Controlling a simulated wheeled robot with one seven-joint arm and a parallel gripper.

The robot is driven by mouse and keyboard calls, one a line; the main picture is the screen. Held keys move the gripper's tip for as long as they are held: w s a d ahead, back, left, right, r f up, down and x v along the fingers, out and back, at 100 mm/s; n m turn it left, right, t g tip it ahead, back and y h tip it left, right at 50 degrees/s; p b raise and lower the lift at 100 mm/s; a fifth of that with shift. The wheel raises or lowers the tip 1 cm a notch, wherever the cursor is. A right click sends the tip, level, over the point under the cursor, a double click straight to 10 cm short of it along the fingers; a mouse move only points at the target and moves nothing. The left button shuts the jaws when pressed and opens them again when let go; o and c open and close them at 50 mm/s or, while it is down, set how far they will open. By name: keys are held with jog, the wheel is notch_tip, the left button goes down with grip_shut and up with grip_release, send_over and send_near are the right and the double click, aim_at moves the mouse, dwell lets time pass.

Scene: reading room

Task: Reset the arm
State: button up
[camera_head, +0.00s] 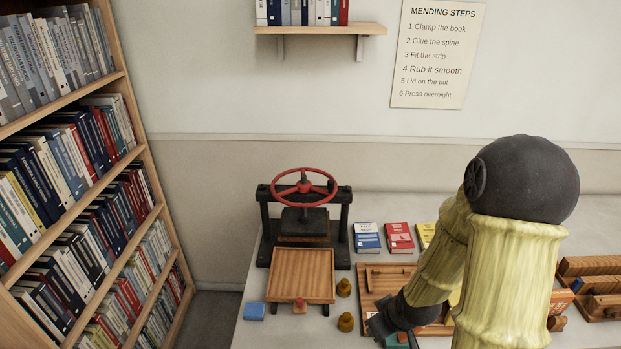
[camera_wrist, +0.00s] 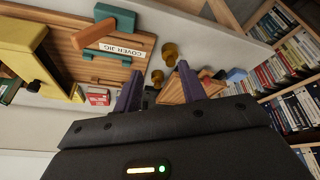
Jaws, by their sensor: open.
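My gripper (camera_wrist: 160,85) shows in the wrist view with its two dark purple fingers spread apart and nothing between them. In the head view my yellow-sleeved arm bends down at the right from a dark round joint, and its dark wrist is low over the table at the bottom edge. The fingertips are not clear there. The wooden board labelled COVER JIG (camera_wrist: 90,62) is beside the gripper in the wrist view, with green pieces and an orange bar (camera_wrist: 98,32) on it. My arm covers much of this board (camera_head: 372,285) in the head view.
A black press with a red wheel (camera_head: 304,187) stands behind a wooden tray (camera_head: 302,262). Two brass pieces (camera_head: 344,287) (camera_head: 346,322) and a blue block (camera_head: 254,311) are near the tray. Blue (camera_head: 367,238), red (camera_head: 399,237) and yellow books lie behind the jig. A wooden rack (camera_head: 592,266) is right.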

jog(key=s+r+m, duration=0.2)
jog(key=s+r, duration=0.1)
jog(key=r, duration=0.2)
jog(key=s+a+r+m+g+h, duration=0.1)
jog(key=s+r+m, duration=0.2)
jog(key=r, duration=0.3)
jog(key=shift+s+m+g, duration=0.3)
